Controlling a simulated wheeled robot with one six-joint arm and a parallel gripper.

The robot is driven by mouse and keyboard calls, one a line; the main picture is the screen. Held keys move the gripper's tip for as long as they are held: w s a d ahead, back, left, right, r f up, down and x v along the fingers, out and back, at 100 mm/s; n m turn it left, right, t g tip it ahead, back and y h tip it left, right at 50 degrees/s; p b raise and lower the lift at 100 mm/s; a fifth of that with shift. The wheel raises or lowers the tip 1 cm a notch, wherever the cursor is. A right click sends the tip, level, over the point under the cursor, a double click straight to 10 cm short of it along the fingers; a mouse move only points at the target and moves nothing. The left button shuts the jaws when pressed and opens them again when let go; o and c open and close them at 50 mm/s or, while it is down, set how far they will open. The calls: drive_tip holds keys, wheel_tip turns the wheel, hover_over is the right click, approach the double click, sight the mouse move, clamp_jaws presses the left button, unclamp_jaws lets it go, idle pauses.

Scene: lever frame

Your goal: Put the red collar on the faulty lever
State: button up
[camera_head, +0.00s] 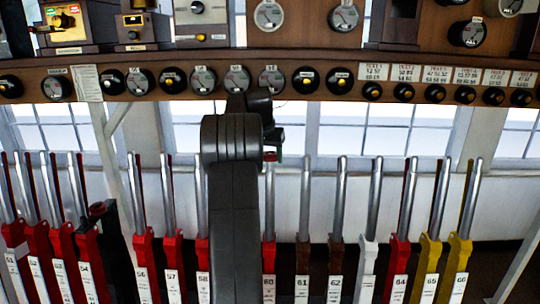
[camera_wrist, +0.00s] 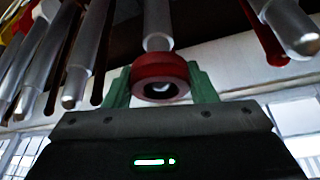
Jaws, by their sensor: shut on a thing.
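The red collar (camera_wrist: 147,70) is a thick ring between the green fingers of my gripper (camera_wrist: 160,84) in the wrist view. My gripper is shut on it. A silver lever handle (camera_wrist: 158,24) lines up with the ring, and a pale rounded tip shows in its hole; how far the ring is around the handle I cannot tell. In the head view my gripper (camera_head: 273,156) is small and partly hidden behind my arm, at the top of the lever labelled 60 (camera_head: 269,205). A bit of red shows there. No visible mark tells me which lever is faulty.
Neighbouring levers stand close on both sides, such as lever 61 (camera_head: 304,205). A dark lever (camera_head: 118,255) with a red-and-black piece (camera_head: 97,209) leans out at the left. A wooden shelf (camera_head: 440,60) with dials and knobs runs above. My arm hides the lever beside 58.

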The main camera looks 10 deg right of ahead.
drive_tip(key=shift+s+f+b, duration=0.15)
drive_tip(key=shift+f+b, duration=0.4)
drive_tip(key=shift+f, duration=0.4)
drive_tip(key=o, duration=1)
drive_tip(key=shift+o, duration=0.8)
drive_tip(key=shift+p+v, duration=1.95)
drive_tip(key=shift+v, duration=2.55)
